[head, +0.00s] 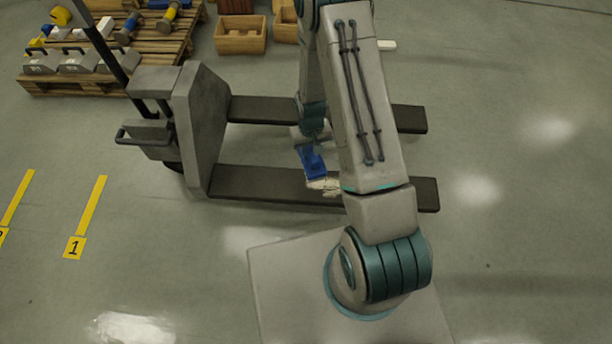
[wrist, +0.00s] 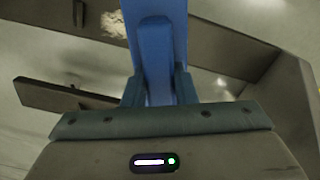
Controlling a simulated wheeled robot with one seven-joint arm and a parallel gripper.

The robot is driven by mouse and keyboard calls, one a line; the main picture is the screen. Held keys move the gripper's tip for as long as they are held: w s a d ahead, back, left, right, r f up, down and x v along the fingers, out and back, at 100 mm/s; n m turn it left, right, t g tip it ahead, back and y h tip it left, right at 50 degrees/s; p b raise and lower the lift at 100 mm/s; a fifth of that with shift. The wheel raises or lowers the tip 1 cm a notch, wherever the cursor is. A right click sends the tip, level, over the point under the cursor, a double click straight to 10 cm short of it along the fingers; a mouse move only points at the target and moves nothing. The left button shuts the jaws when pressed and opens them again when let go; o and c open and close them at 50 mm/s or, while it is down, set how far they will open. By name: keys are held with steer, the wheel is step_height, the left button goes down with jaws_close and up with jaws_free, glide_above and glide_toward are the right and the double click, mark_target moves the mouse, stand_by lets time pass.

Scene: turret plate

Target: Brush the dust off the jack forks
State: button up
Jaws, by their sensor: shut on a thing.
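The pallet jack's two dark forks run left to right in the head view: the near fork (head: 265,182) and the far fork (head: 268,108). A pale, ragged dust patch (head: 322,184) lies on the near fork; it also shows in the wrist view (wrist: 113,23), beside the brush. My gripper (wrist: 157,88) is shut on a blue brush (head: 313,163), held over the near fork close to the dust. The brush's far end is out of the wrist view, and I cannot tell if it touches the fork. My arm hides part of both forks.
The jack's grey body (head: 205,120) stands left of the forks. A wooden pallet (head: 100,80) with grey weights and tools is at the back left, near a wooden crate (head: 240,35). Yellow floor marks (head: 85,217) lie at left. The floor at right is clear.

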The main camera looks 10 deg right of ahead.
step_height(320, 180, down, 15)
steer(key=w+b, duration=0.2)
steer(key=b, duration=1.4)
steer(key=shift+w+a+f+n, duration=0.2)
steer(key=shift+w+a+n, duration=0.05)
steer(key=shift+a+n, duration=0.2)
